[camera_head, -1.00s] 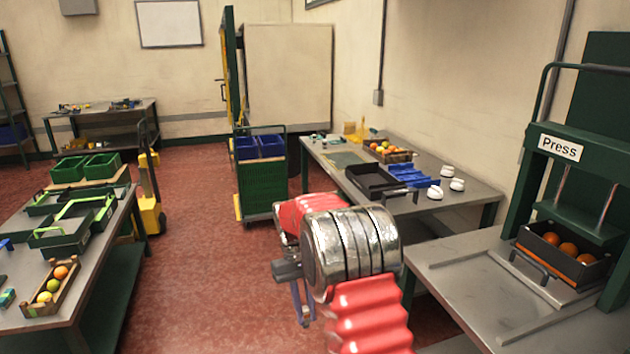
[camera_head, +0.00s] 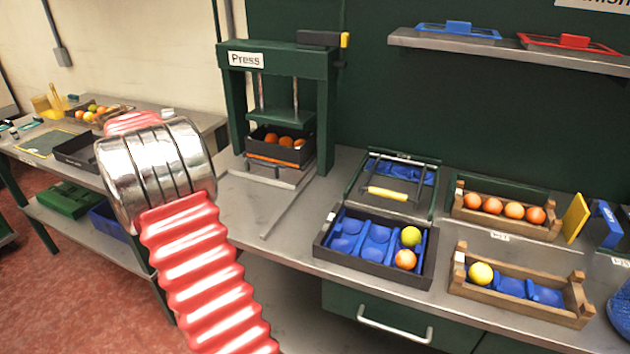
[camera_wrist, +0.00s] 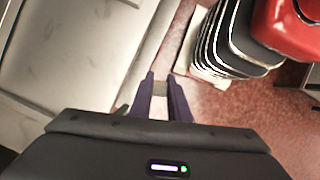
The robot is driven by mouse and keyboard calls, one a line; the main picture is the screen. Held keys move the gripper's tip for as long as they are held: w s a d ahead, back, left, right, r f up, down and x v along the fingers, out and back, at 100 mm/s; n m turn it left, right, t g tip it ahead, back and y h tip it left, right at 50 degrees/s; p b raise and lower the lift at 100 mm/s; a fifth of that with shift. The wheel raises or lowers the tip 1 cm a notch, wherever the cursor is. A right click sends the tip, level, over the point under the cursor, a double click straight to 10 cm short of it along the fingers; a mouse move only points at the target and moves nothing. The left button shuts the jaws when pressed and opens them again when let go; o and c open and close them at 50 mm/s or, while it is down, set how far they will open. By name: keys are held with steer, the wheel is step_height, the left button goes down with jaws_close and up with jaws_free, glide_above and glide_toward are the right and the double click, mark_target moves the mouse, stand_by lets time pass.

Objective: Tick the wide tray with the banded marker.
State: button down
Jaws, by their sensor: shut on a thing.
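A black tray (camera_head: 322,252) with blue cups stands on the bench in the head view. It is the broadest tray there, and a yellow-green fruit (camera_head: 411,237) and an orange one (camera_head: 405,259) lie in its right-hand cups. My gripper (camera_wrist: 160,84) shows in the wrist view, its two dark fingers shut on a small greyish thing (camera_wrist: 160,88). Little of that thing shows, and I cannot make out any bands on it. The gripper is away from the tray, with a pale surface and red floor behind it. In the head view my arm hides the gripper.
A green-framed tray with a yellow handle (camera_head: 388,194) stands behind the black tray. Two wooden crates (camera_head: 462,288) (camera_head: 545,232) with fruit stand to its right. The press (camera_head: 275,60) holds a dark crate of oranges. A shelf (camera_head: 520,54) with blue and red lids hangs above.

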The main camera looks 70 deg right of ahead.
steer(key=s+d+r+n, duration=0.1)
steer(key=s+d+r, duration=0.2)
steer(key=s+d, duration=0.3)
steer(key=s+d+r, duration=0.3)
steer(key=s+d, duration=0.2)
steer(key=s, duration=1)
steer(key=s+d+r+n, duration=0.1)
steer(key=s+d+r, duration=0.2)
steer(key=s+d, duration=0.3)
steer(key=s, duration=0.4)
steer(key=shift+s+d+n+h, duration=0.3)
steer(key=shift+d+h, duration=0.05)
steer(key=shift+h, duration=0.05)
steer(key=shift+f, duration=0.2)
steer(key=shift+f, duration=2.8)
steer(key=shift+f, duration=0.6)
steer(key=shift+d, duration=0.8)
steer(key=shift+a+r, duration=0.15)
steer(key=shift+a, duration=0.4)
